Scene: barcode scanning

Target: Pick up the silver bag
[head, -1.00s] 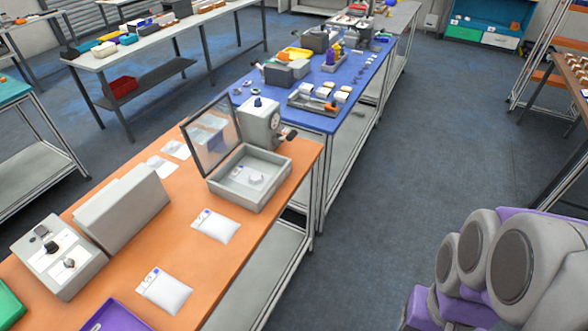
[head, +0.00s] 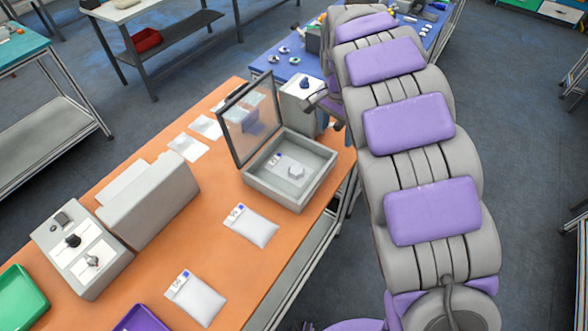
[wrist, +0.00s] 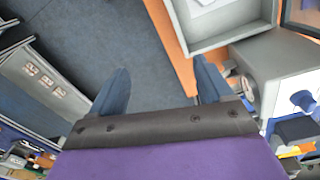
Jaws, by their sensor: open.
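Two pale silver bags with small printed labels lie flat on the orange table in the head view, one nearer the open box (head: 250,224) and one closer to the front (head: 194,298). A similar bag (head: 284,163) lies inside the grey open box (head: 263,187). My gripper (wrist: 160,88) is open and empty in the wrist view, its two blue-grey fingers apart above the floor beside the table edge. In the head view my arm reaches far, past the box, and mostly hides the gripper. No bag is between the fingers.
The box's raised transparent lid (head: 246,125) stands behind it. A grey device with a knob (head: 302,98) is close to my arm's end. Grey housings (head: 150,205), a green tray (head: 18,300) and a purple tray (head: 140,320) stand left. Bare orange table surrounds the two bags.

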